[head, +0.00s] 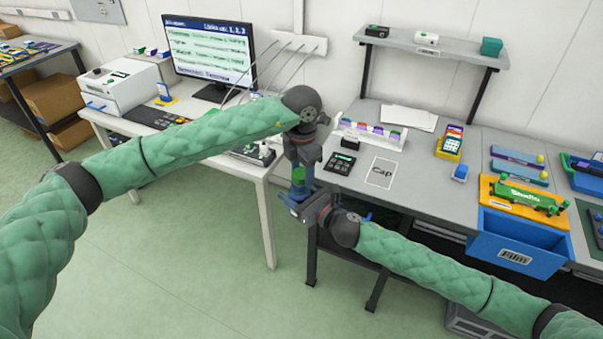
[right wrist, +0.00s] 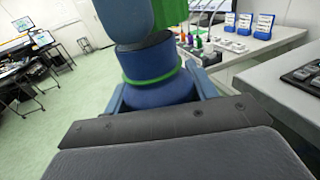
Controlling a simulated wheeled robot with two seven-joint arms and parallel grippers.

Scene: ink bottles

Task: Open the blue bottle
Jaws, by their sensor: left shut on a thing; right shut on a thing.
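The blue bottle (right wrist: 160,92) is upright between the fingers of my right gripper (right wrist: 160,100), with a green band around it. In the head view my right gripper (head: 300,208) holds it in front of the gap between the two tables. My left gripper (head: 300,165) points down from above and is shut on the bottle's top end; its blue fingers show at the top of the right wrist view. A green part (head: 298,174) shows between the two grippers in the head view. The cap is mostly hidden by the left fingers, and I cannot tell if it is loose.
A card marked "Cap" (head: 380,173) lies on the grey table (head: 415,178), beside a calculator-like device (head: 340,163). A rack of coloured items (head: 372,135) stands behind. A blue "Film" bin (head: 520,245) is at the right. The white table (head: 225,163) with a monitor is at the left.

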